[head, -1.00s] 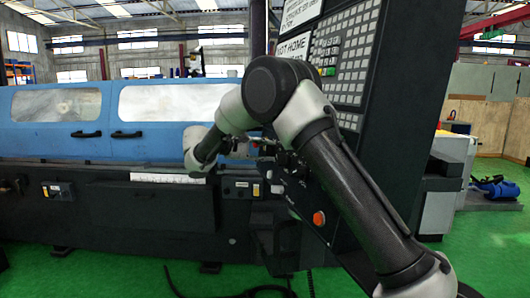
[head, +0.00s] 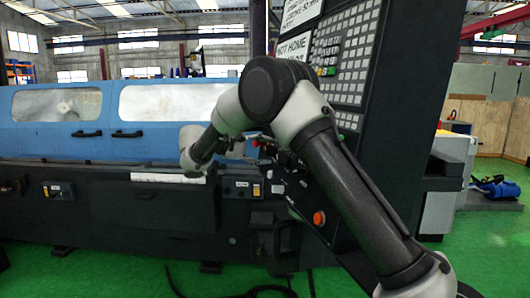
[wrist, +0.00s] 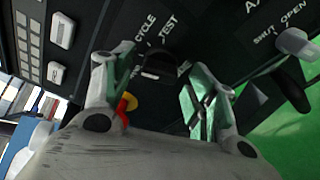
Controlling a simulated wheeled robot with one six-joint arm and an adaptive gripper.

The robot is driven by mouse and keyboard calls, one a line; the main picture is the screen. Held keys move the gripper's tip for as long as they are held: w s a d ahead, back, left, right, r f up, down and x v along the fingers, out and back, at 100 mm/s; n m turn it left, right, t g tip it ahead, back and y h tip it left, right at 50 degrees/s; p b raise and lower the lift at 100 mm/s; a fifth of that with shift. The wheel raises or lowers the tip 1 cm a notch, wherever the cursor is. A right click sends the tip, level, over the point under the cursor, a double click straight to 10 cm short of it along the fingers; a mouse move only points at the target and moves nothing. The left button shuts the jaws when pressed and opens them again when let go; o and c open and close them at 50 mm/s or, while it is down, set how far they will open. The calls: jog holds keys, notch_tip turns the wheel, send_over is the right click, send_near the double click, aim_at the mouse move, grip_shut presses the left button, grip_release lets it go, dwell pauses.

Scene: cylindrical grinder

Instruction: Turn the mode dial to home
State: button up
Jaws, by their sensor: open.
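The mode dial (wrist: 160,66) is a dark knob on the black panel, with CYCLE and TEST printed beside it in the wrist view. Its other markings are partly hidden or too blurred to read. My gripper (wrist: 160,74) is open, with one finger on each side of the dial. I cannot tell whether either finger touches it. In the head view my gripper (head: 250,139) is at the lower part of the control panel, and the dial cannot be made out there.
A grey knob (wrist: 293,42) marked SHUT and OPEN sits to the right in the wrist view. A red and yellow part (wrist: 126,106) shows behind my left finger. Pale buttons (wrist: 62,31) are at upper left. An orange-red button (head: 319,218) is lower on the panel.

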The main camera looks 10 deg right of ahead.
jog(key=v, duration=1)
jog(key=shift+a, duration=0.4)
